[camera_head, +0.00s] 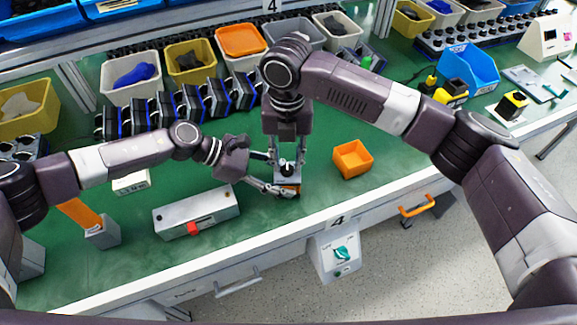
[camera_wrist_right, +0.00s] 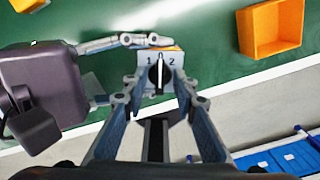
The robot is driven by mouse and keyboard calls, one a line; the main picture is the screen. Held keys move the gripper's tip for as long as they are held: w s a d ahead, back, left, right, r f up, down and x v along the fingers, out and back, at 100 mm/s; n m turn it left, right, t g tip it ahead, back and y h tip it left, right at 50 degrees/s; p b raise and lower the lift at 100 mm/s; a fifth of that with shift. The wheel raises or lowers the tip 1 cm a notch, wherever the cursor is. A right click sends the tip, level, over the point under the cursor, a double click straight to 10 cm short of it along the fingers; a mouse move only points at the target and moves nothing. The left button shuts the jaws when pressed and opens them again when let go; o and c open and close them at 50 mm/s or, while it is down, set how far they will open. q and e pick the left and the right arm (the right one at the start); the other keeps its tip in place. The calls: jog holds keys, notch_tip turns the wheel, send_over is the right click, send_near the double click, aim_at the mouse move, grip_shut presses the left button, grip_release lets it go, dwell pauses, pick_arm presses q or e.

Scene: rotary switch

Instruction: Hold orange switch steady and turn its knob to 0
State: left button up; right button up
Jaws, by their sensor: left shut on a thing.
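The orange switch (camera_head: 289,188) is a small block with a pale face, near the table's front edge. In the right wrist view its face (camera_wrist_right: 148,62) shows a 1 and a 2, with a dark knob (camera_wrist_right: 160,73) upright between them. No 0 is readable. My left gripper (camera_head: 272,173) comes from the left and is shut on the switch, one finger along its far side (camera_wrist_right: 150,40). My right gripper (camera_head: 287,165) points down over the switch. In its wrist view the fingers (camera_wrist_right: 160,92) stand apart on either side of the knob.
An open orange box (camera_head: 352,159) stands right of the switch. A grey box with a red switch (camera_head: 197,212) lies to the left. Bins and a row of dark blocks line the back.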

aim_at(287, 166)
jog(key=shift+r, duration=0.1)
jog(key=shift+r, duration=2.45)
pick_arm(q)
jog(key=o, duration=1.2)
jog(key=shift+o, duration=0.2)
jog(key=shift+a, duration=0.1)
jog(key=v, duration=1.1)
jog(key=shift+a+r, duration=0.3)
